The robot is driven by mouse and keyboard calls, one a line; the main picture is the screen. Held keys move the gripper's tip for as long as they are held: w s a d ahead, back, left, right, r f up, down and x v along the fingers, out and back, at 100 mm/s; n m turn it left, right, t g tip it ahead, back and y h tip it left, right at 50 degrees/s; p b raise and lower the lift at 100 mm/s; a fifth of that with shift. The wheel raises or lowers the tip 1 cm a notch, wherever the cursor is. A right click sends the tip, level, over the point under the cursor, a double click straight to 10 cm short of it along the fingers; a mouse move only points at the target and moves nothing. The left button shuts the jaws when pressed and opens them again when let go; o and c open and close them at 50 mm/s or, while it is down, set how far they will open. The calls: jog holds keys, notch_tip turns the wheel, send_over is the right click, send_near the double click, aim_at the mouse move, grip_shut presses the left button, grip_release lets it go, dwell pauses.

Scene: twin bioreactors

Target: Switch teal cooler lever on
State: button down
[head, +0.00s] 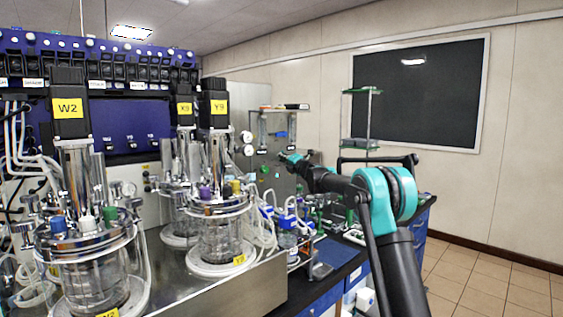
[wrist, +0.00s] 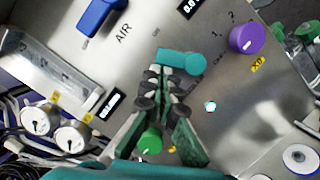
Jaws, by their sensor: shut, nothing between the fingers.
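The teal lever (wrist: 182,61) is on the metal panel (wrist: 215,140) in the wrist view. It is a flat handle with a rounded right end, lying nearly level in the picture and tilting slightly down to the right. My gripper (wrist: 160,78) is shut and empty, its dark fingertips just below the lever's left end. I cannot tell whether they touch it. In the head view my gripper (head: 288,157) is at the far end of my arm, near the back equipment, and the lever cannot be made out there.
On the panel are a blue lever (wrist: 98,15) beside the AIR label, a purple knob (wrist: 247,38), a green knob (wrist: 150,142) behind my fingers, and a small display (wrist: 108,102). Gauges (wrist: 70,136) stand at lower left. Glass bioreactor vessels (head: 220,235) fill the bench's left.

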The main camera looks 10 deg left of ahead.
jog(key=shift+w+d+r, duration=0.3)
jog(key=shift+w+r, duration=0.05)
jog(key=shift+r, duration=0.2)
jog(key=shift+w+d+r, duration=0.1)
jog(key=shift+w+r, duration=0.05)
jog(key=shift+r, duration=0.05)
dwell(0.5)
jog(key=shift+s+a, duration=0.2)
jog(key=shift+s, duration=0.05)
jog(key=s+d, duration=0.4)
jog(key=s, duration=0.6)
jog(key=shift+s, duration=0.3)
